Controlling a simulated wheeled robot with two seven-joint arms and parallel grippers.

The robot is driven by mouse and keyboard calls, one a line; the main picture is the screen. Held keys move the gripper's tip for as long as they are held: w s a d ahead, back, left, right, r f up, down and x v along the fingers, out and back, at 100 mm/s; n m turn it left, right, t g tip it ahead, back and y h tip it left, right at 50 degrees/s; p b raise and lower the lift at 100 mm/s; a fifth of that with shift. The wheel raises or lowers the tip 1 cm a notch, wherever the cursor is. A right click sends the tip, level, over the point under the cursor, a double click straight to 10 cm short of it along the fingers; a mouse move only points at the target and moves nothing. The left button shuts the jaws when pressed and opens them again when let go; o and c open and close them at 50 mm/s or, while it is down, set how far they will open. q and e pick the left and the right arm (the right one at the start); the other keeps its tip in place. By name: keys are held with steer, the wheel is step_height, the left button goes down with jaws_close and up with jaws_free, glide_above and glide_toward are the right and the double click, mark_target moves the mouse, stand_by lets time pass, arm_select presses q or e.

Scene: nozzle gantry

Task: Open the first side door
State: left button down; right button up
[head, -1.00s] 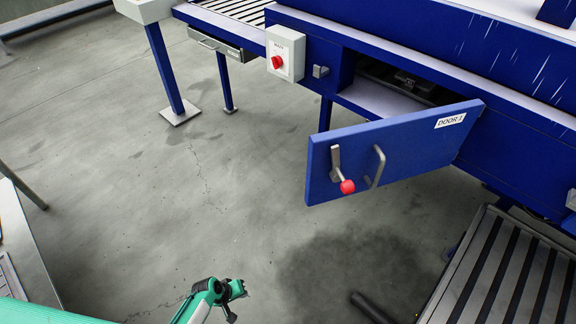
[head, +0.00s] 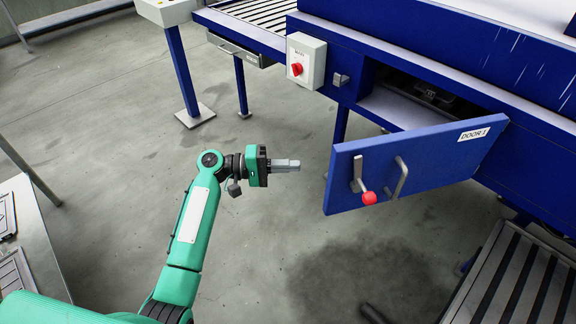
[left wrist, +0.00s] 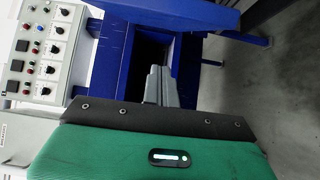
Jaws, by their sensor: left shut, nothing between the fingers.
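The blue door labelled DOOR 1 (head: 432,152) stands swung out from the blue machine, hinged at its right end. It carries a lever with a red knob (head: 368,197) and a grey bar handle (head: 400,177). Behind it the opening in the machine (head: 405,100) shows a dark interior. My left gripper (head: 298,164) is shut and empty, a little left of the door's free edge and apart from it. In the left wrist view its closed fingers (left wrist: 160,84) point toward a dark opening between blue panels. My right gripper is not in view.
A grey switch box with a red knob (head: 305,60) is mounted on the machine left of the opening. A slatted conveyor (head: 510,285) stands at lower right. A control panel (left wrist: 42,52) shows in the left wrist view. The floor left of the door is clear.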

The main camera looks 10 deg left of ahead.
arm_select(q)
steer(key=s+d+p, duration=0.2)
steer(key=d+p, duration=0.2)
steer(key=d, duration=0.4)
steer(key=shift+s+d, duration=0.15)
steer(key=shift+s+f, duration=0.1)
